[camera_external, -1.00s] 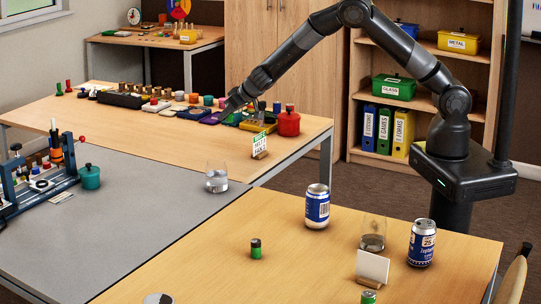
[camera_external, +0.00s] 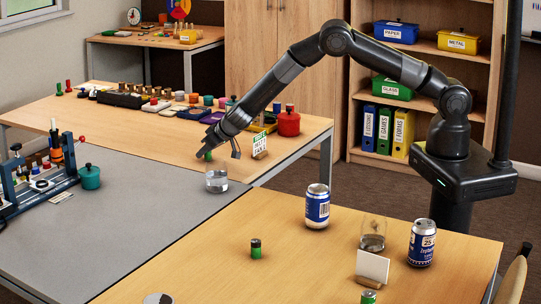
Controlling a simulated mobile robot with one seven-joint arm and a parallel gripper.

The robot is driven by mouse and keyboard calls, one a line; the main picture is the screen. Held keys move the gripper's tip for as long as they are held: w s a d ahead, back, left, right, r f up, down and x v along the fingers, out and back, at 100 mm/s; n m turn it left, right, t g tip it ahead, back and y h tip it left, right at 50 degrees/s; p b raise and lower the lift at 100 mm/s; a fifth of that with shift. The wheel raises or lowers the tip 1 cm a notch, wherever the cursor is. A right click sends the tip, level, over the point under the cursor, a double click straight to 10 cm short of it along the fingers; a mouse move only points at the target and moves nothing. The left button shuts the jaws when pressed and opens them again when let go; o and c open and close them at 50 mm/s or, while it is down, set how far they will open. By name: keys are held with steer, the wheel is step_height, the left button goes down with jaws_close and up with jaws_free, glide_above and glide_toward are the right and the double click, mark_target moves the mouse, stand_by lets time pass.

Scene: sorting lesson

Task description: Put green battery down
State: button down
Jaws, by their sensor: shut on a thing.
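My gripper (camera_external: 211,148) is over the front edge area of the far wooden table, above and slightly behind the clear glass. It is shut on a small green battery (camera_external: 208,156), which shows just below the fingers. The fingers partly hide the battery, and whether it touches the table cannot be told. Another green-and-black battery (camera_external: 256,249) stands upright on the near wooden table. A further green battery (camera_external: 369,297) shows at the bottom edge, partly cut off.
A clear glass (camera_external: 216,181) stands on the grey table (camera_external: 140,225), close below my gripper. A sign (camera_external: 260,145) and a red pot (camera_external: 289,123) are to its right. Two cans (camera_external: 317,207) (camera_external: 421,243), another glass (camera_external: 373,234) and a blank card (camera_external: 372,268) stand on the near table.

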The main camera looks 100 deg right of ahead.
steer(key=shift+f, duration=0.2)
steer(key=shift+f, duration=0.1)
steer(key=c, duration=1.2)
jaws_free()
